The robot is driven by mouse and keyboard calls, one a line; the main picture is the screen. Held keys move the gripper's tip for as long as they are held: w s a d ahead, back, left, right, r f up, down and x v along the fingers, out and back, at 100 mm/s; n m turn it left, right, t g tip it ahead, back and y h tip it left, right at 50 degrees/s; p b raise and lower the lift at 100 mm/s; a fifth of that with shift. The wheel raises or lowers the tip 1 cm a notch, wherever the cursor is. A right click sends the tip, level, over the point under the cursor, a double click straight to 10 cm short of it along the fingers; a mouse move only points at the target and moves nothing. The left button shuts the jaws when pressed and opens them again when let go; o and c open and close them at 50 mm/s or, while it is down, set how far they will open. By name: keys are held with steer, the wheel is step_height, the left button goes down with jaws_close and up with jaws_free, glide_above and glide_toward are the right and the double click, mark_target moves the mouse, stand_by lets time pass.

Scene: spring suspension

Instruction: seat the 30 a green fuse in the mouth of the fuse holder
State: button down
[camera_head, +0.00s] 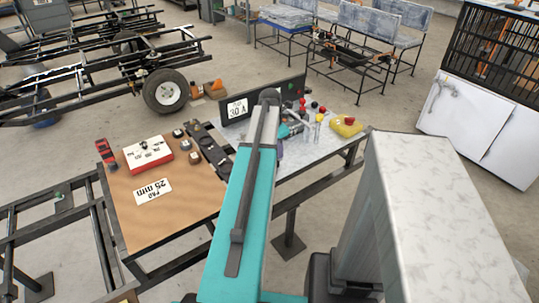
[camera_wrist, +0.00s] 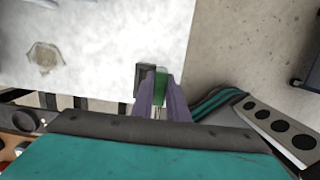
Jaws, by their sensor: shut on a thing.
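In the wrist view my gripper (camera_wrist: 160,82), with purple fingers, is shut on the green fuse (camera_wrist: 161,76). The fuse shows as a small green piece between the fingertips, near the edge of a pale work surface. A dark grey block (camera_wrist: 143,77) is close beside the fuse on its left. It may be the fuse holder; its mouth is not visible, and I cannot tell whether the fuse touches it. In the head view my arm hides the fuse and most of the gripper.
A workbench (camera_head: 195,198) has a brown mat half and a pale half. On it are a red-and-white box (camera_head: 148,153), a "25 mm" card (camera_head: 153,191), a dark panel with a "30 A" label (camera_head: 237,108) and a yellow box with a red button (camera_head: 346,125). A wheeled frame stands behind.

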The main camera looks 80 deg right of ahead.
steer(key=w, duration=0.3)
steer(key=shift+w+d+f, duration=0.15)
steer(key=shift+w+d, duration=0.05)
steer(key=shift+d, duration=0.15)
steer(key=shift+f+p, duration=0.45)
steer(key=shift+f, duration=1.3)
steer(key=shift+f, duration=0.15)
steer(key=c, duration=1.7)
jaws_free()
steer(key=shift+c, duration=0.2)
step_height(320, 180, up, 12)
steer(key=w+a, duration=0.1)
steer(key=shift+w+a+b, duration=0.15)
steer(key=shift+b, duration=0.3)
